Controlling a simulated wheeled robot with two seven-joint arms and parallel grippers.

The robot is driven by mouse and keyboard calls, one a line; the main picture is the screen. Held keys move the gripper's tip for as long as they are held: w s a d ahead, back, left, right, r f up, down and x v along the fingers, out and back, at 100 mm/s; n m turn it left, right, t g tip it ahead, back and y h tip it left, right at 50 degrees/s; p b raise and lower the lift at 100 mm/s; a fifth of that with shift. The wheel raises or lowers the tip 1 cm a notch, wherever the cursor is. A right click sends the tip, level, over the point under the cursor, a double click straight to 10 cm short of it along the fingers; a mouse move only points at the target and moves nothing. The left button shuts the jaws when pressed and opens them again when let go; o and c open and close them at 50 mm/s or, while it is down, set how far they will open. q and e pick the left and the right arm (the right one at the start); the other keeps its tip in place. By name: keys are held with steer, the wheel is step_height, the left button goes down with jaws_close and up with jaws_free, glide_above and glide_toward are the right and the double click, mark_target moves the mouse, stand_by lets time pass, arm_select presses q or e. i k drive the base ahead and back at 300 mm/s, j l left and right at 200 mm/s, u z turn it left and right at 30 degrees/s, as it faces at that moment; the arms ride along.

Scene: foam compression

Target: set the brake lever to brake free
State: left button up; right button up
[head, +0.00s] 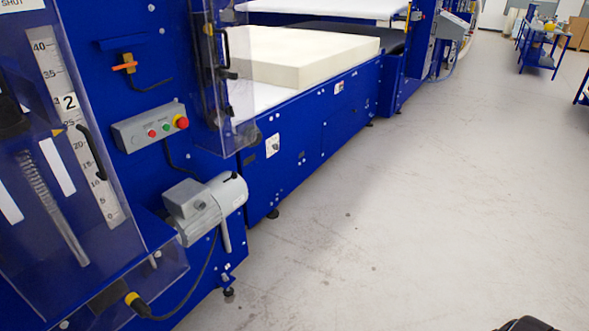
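A grey motor (206,207) is mounted low on the side of the blue machine, left of centre. A short grey lever-like bar (226,236) hangs down at its right end, and a small dark tip (231,177) shows on top. I cannot tell which of these is the brake lever, and no brake marking is readable. Neither of my grippers is clearly in view. A dark rounded part cut off at the bottom right edge may be part of my own arm.
A grey button box (150,128) with a red button sits above the motor. A clear guard (225,75) and a scale behind a clear cover (75,130) flank it. A cream foam block (300,55) lies on the machine bed. The grey floor (400,220) to the right is clear.

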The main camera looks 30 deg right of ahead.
mark_target(234, 175)
steer(key=z, duration=0.6)
steer(key=i+l+u, duration=0.1)
steer(key=i+l, duration=0.15)
steer(key=l, duration=0.15)
steer(key=i+l+u, duration=0.25)
steer(key=i+l, duration=0.25)
steer(key=l, duration=0.3)
steer(key=i+l+u, duration=0.1)
steer(key=l, duration=0.35)
steer(key=i+l+u, duration=0.15)
steer(key=i+l, duration=0.15)
steer(key=l, duration=0.15)
steer(key=i+l+u, duration=0.1)
steer(key=l, duration=0.4)
steer(key=i+l+u, duration=0.1)
steer(key=l, duration=0.4)
steer(key=i+l+u, duration=0.15)
steer(key=l, duration=0.35)
steer(key=i, duration=0.1)
